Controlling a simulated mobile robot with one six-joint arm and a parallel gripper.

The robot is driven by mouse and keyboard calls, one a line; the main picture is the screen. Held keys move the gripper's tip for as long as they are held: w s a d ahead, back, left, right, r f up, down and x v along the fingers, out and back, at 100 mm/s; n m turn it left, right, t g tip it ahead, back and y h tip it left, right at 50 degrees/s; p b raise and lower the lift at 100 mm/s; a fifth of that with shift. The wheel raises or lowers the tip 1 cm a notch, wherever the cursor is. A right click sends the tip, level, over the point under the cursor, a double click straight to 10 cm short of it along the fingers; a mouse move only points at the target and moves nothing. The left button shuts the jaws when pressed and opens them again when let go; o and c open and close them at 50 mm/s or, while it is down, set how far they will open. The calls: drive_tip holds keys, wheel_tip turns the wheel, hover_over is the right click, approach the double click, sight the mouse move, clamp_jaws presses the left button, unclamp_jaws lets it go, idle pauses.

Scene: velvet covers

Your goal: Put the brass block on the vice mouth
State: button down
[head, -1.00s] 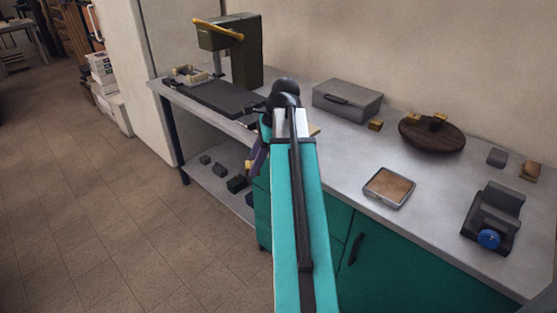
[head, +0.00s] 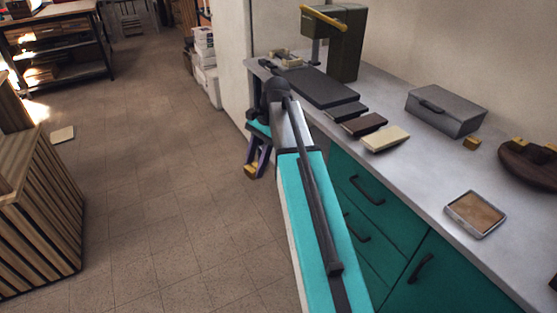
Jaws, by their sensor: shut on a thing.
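My gripper (head: 256,163) hangs at the left of the bench, over the floor in the picture, with its fingers pointing down. It is shut on a small brass-coloured block (head: 251,172) at the fingertips; the fingers partly hide it. A small grey-and-beige fixture (head: 285,58) sits at the bench's far left end by the drill press; it may be the vice, but its mouth is too small to make out. Another brass-coloured block (head: 472,143) lies on the bench right of the grey box.
The bench (head: 425,165) holds a green drill press (head: 347,45), dark and cream slabs (head: 386,139), a grey box (head: 446,110), a tray (head: 475,214) and a round brown board (head: 530,165). A slatted wooden crate (head: 40,215) stands at left. The floor between is clear.

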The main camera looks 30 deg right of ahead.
drive_tip(key=w+a+f+n+g, duration=0.1)
drive_tip(key=a+n, duration=0.4)
drive_tip(key=a, duration=0.7)
drive_tip(key=shift+w+f+g+h, duration=0.35)
drive_tip(key=shift+w+f, duration=0.35)
drive_tip(key=shift+w, duration=0.3)
drive_tip(key=shift+s+a, duration=0.1)
